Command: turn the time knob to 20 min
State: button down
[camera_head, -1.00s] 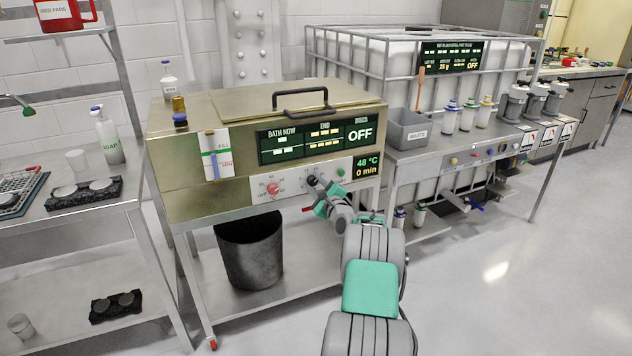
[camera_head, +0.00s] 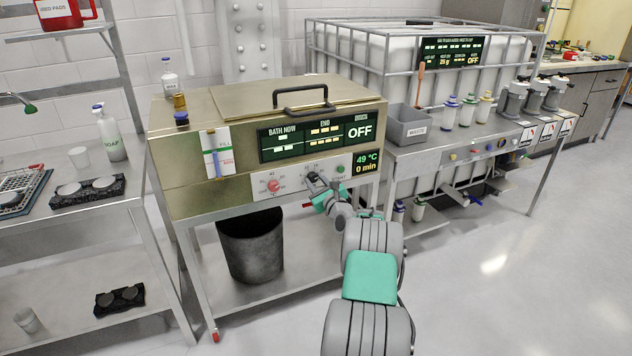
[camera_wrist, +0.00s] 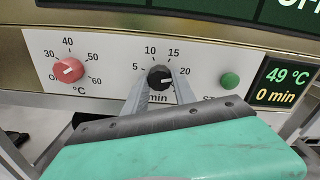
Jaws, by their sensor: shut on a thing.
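The black time knob (camera_wrist: 160,78) sits in the middle of the white control panel in the wrist view, with marks 5, 10, 15 and 20 and the word "min" around it. Its pointer is hard to read. My gripper (camera_wrist: 160,88) is shut on the knob, one finger on each side. In the head view my gripper (camera_head: 318,184) reaches the panel from the lower right. The display (camera_wrist: 283,82) reads 49 °C and 0 min.
A red temperature knob (camera_wrist: 68,70) is left of the time knob, and a green start button (camera_wrist: 229,81) is to its right. A dark bucket (camera_head: 250,245) stands below the bath. A grey waste bin (camera_head: 405,126) is on the bench to the right.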

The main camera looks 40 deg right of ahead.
jog(key=shift+f, duration=0.15)
jog(key=c, duration=1)
grip_release()
jog(key=shift+s, duration=0.1)
jog(key=v, duration=0.7)
jog(key=shift+s+a+p, duration=0.15)
jog(key=shift+s+p, duration=0.2)
jog(key=shift+p, duration=0.05)
